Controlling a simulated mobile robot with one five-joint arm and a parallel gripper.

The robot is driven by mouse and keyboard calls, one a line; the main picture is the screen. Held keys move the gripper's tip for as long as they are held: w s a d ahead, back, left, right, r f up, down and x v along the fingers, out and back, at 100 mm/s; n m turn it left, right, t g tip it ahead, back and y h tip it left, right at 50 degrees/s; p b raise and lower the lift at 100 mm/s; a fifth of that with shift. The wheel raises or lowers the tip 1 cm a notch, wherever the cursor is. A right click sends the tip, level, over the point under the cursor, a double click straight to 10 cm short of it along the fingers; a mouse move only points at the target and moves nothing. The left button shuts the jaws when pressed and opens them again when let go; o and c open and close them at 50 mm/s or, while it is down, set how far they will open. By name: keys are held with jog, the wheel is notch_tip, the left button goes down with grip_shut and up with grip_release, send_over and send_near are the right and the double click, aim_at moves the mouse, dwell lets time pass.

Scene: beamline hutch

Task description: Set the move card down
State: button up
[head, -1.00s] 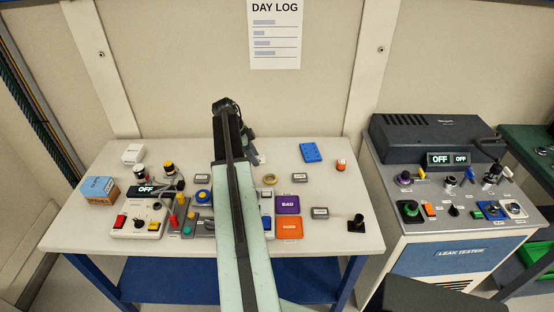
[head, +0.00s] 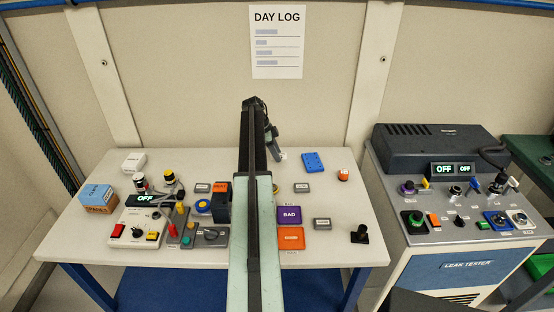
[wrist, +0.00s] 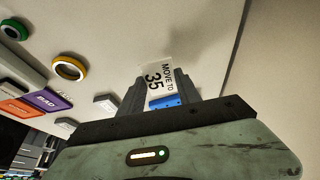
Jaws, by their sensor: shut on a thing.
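The move card (wrist: 158,75) is a small white card that reads "MOVE TO 35" in the wrist view. My gripper (wrist: 162,92) is shut on it, and the card sticks out past the fingertips. In the head view my gripper (head: 277,148) hangs over the back middle of the pale table (head: 340,220), with the card (head: 283,156) showing as a small white patch at its tip. I cannot tell whether the card touches the table.
A blue block (head: 314,163) lies right of the gripper, with an orange-topped item (head: 343,174) beyond it. Purple BAD (head: 289,214) and orange (head: 291,238) blocks lie nearer the front. Control boxes (head: 138,228) crowd the left. Some bare table lies at the right.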

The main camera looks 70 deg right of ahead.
jog(key=shift+d, duration=0.15)
jog(key=shift+d+f, duration=0.1)
jog(key=shift+d, duration=0.45)
notch_tip(320, 180, down, 4)
jog(key=b, duration=0.4)
jog(key=shift+a, duration=0.1)
jog(key=o, duration=1.3)
jog(key=p+v, duration=1.1)
jog(key=v, duration=0.1)
jog(key=shift+r, duration=0.3)
